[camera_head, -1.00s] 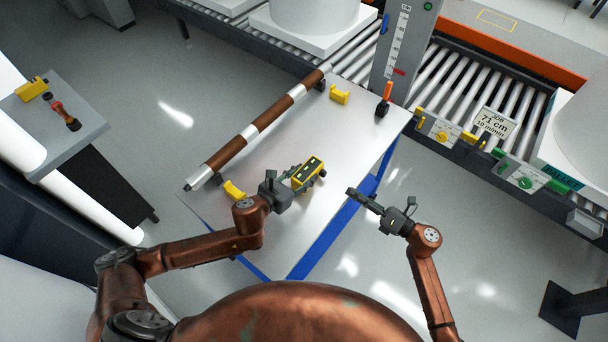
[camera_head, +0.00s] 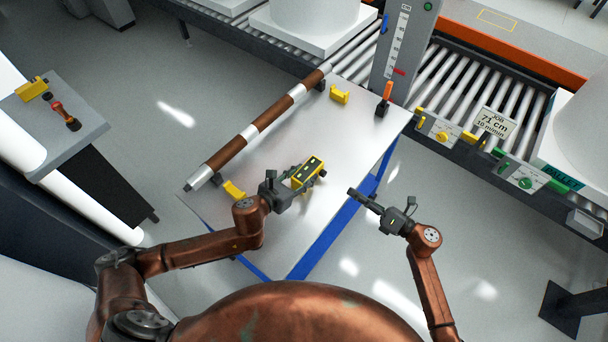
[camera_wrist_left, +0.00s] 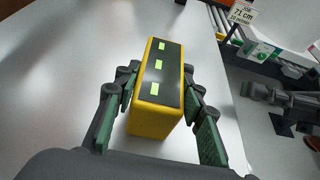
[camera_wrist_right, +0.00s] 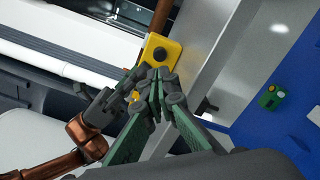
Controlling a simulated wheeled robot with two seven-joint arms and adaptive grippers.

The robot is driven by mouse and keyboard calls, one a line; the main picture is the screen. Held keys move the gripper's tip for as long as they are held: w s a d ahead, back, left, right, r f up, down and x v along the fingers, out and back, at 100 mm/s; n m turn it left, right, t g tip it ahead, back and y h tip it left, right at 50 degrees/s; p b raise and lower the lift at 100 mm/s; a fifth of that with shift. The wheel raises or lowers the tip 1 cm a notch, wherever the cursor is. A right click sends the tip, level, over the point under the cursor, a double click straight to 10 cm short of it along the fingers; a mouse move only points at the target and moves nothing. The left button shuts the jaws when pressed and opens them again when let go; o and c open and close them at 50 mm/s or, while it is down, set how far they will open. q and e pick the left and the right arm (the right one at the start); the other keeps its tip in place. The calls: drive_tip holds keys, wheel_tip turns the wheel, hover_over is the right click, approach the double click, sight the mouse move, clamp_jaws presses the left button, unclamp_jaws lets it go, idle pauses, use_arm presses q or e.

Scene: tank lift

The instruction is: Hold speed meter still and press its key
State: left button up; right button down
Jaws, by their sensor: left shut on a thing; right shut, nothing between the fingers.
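The speed meter is a yellow box (camera_head: 308,173) with a dark top, held over the table. In the left wrist view its dark face (camera_wrist_left: 161,75) carries several light green displays. My left gripper (camera_head: 296,178) is shut on the meter, with a finger on each side. A round black knob (camera_wrist_right: 160,54), seemingly the key, stands on the meter's yellow end in the right wrist view. My right gripper (camera_head: 352,191) is shut and empty, to the right of the meter and apart from it in the head view. Its fingertips (camera_wrist_right: 157,75) point toward that yellow end.
Yellow brackets (camera_head: 340,95) and an orange-handled tool (camera_head: 386,98) are also there. The conveyor (camera_head: 480,85) with its display (camera_head: 493,123) is at the right.

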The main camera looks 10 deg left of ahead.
sight(323, 174)
idle(0.6)
drive_tip(key=w+r+m+t+h, duration=0.1)
drive_tip(key=a+r+m+t+h, duration=0.1)
drive_tip(key=t, duration=0.1)
drive_tip(key=w+r+m+t+h, duration=0.1)
drive_tip(key=t, duration=0.1)
drive_tip(key=shift+w+a+r+m, duration=0.25)
drive_tip(key=shift+w+a+m, duration=0.1)
drive_tip(key=shift+m, duration=0.05)
drive_tip(key=shift+r+m+t+h, duration=0.15)
drive_tip(key=shift+m+t+h, duration=0.3)
drive_tip(key=shift+h, duration=0.25)
drive_tip(key=shift+d+r+m+t+h, duration=0.1)
drive_tip(key=shift+m+t+h, duration=0.25)
drive_tip(key=shift+m+h, duration=0.35)
drive_tip(key=shift+s+d+m+h, duration=0.1)
drive_tip(key=shift+s+m+h, duration=0.2)
drive_tip(key=shift+m+h, duration=0.35)
drive_tip(key=shift+s+d+f+m+h, duration=0.6)
drive_tip(key=shift+s+f+m+h, duration=0.7)
drive_tip(key=shift+s+h, duration=0.5)
drive_tip(key=shift+w+a, duration=0.75)
drive_tip(key=shift+a, duration=0.5)
drive_tip(key=shift+w+a, duration=0.75)
drive_tip(key=shift+a, duration=0.55)
drive_tip(key=shift+w+a, duration=0.75)
drive_tip(key=shift+a, duration=0.5)
drive_tip(key=shift+w+a, duration=0.2)
drive_tip(key=shift+a, duration=0.2)
